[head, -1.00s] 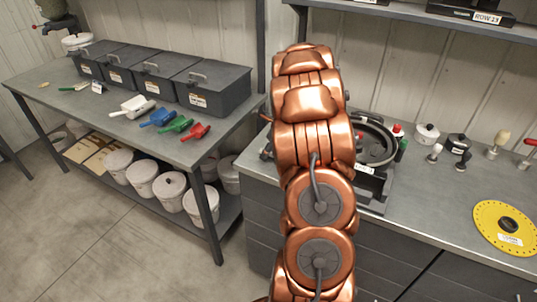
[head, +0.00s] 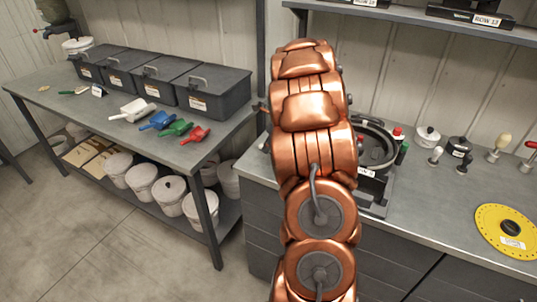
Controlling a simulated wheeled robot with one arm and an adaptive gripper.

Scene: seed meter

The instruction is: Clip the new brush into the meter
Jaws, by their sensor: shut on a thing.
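The meter (head: 384,178), a dark round housing on a base, stands on the grey workbench behind my copper arm. My arm covers its left part. My gripper is hidden behind the arm in the head view, so its jaws and whatever is in them do not show. I cannot make out the new brush anywhere in the picture.
A yellow disc (head: 491,222) lies at the workbench's (head: 440,208) right. Knobs and handled tools, among them a white-topped pot (head: 427,136), stand along its back. Left, a table holds dark bins (head: 213,92), coloured scoops (head: 195,134) and white buckets (head: 170,190) below.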

